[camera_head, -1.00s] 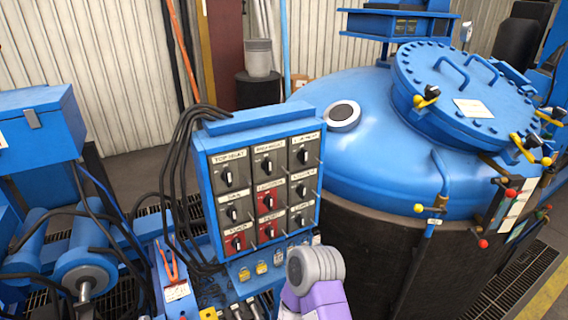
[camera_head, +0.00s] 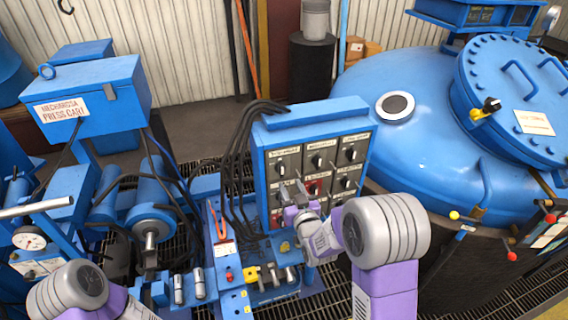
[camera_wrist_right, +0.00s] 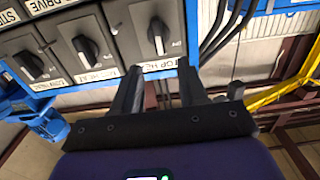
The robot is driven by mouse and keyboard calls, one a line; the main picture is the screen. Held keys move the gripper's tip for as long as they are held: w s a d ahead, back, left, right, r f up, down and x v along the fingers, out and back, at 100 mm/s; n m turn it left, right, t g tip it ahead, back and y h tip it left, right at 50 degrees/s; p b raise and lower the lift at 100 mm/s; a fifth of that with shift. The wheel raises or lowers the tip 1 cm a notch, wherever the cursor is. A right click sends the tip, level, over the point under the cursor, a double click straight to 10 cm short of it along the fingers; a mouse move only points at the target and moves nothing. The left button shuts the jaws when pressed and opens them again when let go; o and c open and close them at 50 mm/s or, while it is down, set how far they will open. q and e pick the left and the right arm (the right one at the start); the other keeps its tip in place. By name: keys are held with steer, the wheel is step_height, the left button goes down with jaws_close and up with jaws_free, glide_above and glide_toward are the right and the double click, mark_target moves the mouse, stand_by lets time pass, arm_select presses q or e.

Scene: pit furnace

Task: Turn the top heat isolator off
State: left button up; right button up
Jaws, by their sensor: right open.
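The top heat isolator (camera_head: 281,167) is a black rotary knob on a grey plate at the upper left of the blue switch panel (camera_head: 312,122). In the right wrist view this isolator (camera_wrist_right: 157,36) appears upside down, with part of its "TOP HEAT" label showing near the fingertips. My right gripper (camera_head: 293,190) is in front of the panel's left column, just below the knob in the head view. In the right wrist view the right gripper (camera_wrist_right: 160,72) is open, with nothing between its fingers; the knob lies just beyond the tips. My left arm shows at lower left, its gripper out of frame.
Other grey and red isolators (camera_head: 317,162) sit close beside and below. Black cables (camera_head: 236,160) run along the panel's left side. A large blue furnace vessel (camera_head: 436,110) stands to the right, and a blue box (camera_head: 88,92) to the left.

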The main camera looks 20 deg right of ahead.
mark_target(282, 169)
steer(key=w+p, duration=0.1)
steer(key=w, duration=0.6)
steer(key=shift+w+a, duration=0.1)
steer(key=shift+w, duration=0.15)
jaws_close()
